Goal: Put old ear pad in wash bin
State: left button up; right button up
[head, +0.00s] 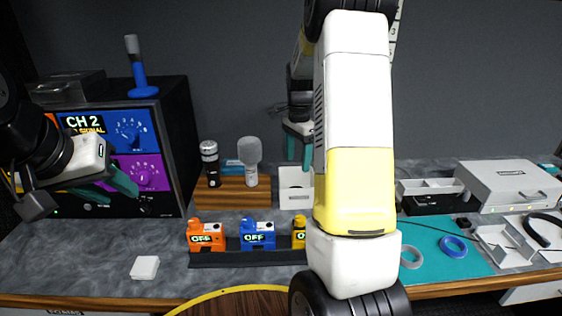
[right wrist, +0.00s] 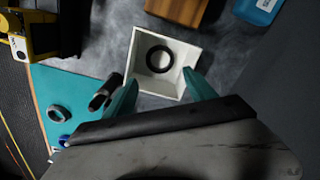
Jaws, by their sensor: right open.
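A black ring-shaped ear pad (right wrist: 160,59) lies flat inside an open white bin (right wrist: 131,65). The bin also shows in the head view (head: 295,201) at the back of the counter, partly covered by my right arm. My right gripper (right wrist: 155,92) is open and empty, with its teal fingers apart above the near side of the bin. In the head view, my right gripper (head: 299,150) points down over the bin. My left gripper (head: 105,187) is at the far left in front of the rack unit, its teal fingers apart with nothing seen between them.
A teal mat (head: 435,241) at right holds a grey ring (head: 410,257) and a blue ring (head: 453,246). A headset (head: 540,232) lies in a white tray. Orange and blue OFF units (head: 257,235) stand in front. A wooden block (head: 231,194) holds microphones left of the bin.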

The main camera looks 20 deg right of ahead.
jog(key=s+a+r+n+t+y, duration=0.1)
jog(key=s+a+r+n+t, duration=0.1)
jog(key=s+a+r+n, duration=0.25)
jog(key=s+a+r+n+t, duration=0.1)
jog(key=s+a+r+n, duration=0.15)
jog(key=s+r, duration=0.4)
jog(key=s+a+r+n+t, duration=0.1)
jog(key=s+a+r+n, duration=0.1)
jog(key=s, duration=0.5)
jog(key=s+a+r+n+t+y, duration=0.1)
jog(key=s+a+r+n+t, duration=0.1)
jog(key=s+a+n, duration=0.2)
jog(key=s+n, duration=0.2)
jog(key=shift+s+a+r, duration=0.2)
jog(key=shift+s+a, duration=0.1)
jog(key=shift+s, duration=0.1)
jog(key=shift+c, duration=0.5)
